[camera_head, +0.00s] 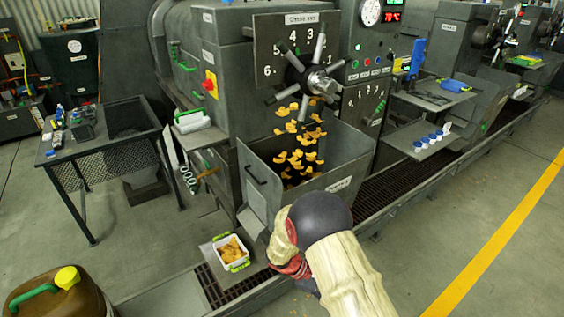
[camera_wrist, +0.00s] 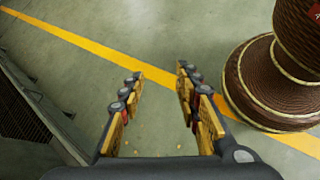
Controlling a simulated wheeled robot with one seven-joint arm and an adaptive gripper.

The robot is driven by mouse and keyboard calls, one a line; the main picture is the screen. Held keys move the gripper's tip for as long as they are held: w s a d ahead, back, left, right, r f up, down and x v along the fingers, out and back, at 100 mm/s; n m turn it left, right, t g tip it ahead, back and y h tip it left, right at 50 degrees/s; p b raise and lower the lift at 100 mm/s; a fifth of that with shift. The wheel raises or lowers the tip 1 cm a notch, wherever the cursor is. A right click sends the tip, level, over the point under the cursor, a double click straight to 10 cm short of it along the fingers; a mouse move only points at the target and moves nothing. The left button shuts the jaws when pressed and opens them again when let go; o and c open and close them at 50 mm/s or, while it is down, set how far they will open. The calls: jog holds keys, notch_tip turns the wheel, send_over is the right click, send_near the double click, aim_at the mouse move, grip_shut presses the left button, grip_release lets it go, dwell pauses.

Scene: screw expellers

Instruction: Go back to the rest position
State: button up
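My gripper shows in the wrist view (camera_wrist: 160,100) with its two yellow-padded fingers spread apart and nothing between them. Beneath it is bare grey-green floor with a few small yellow flakes. Yellow-orange pieces (camera_head: 297,160) are in the air above and inside the bin. A white tray with green handles (camera_head: 231,251) holds similar pieces and sits on a small plate left of my arm.
The expeller (camera_head: 225,60) with its spoked handwheel (camera_head: 305,75) stands behind the bin. A mesh-sided table (camera_head: 95,140) with small parts is at left. A brown canister (camera_head: 55,293) is at lower left. A floor grating (camera_head: 395,170) runs beside the machines.

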jog(key=s+r+m+t+y, duration=0.2)
jog(key=s+r, duration=0.5)
jog(key=r, duration=0.6)
jog(key=s+r+m+t+y, duration=0.3)
jog(key=s+r+m, duration=0.3)
jog(key=r, duration=0.7)
jog(key=s+r+m+t+y+p, duration=0.1)
jog(key=s+r+m+y, duration=0.3)
jog(key=s+r, duration=0.5)
notch_tip(320, 180, up, 4)
jog(key=shift+r+t+y, duration=0.1)
jog(key=shift+t+y, duration=0.3)
jog(key=shift+t, duration=0.4)
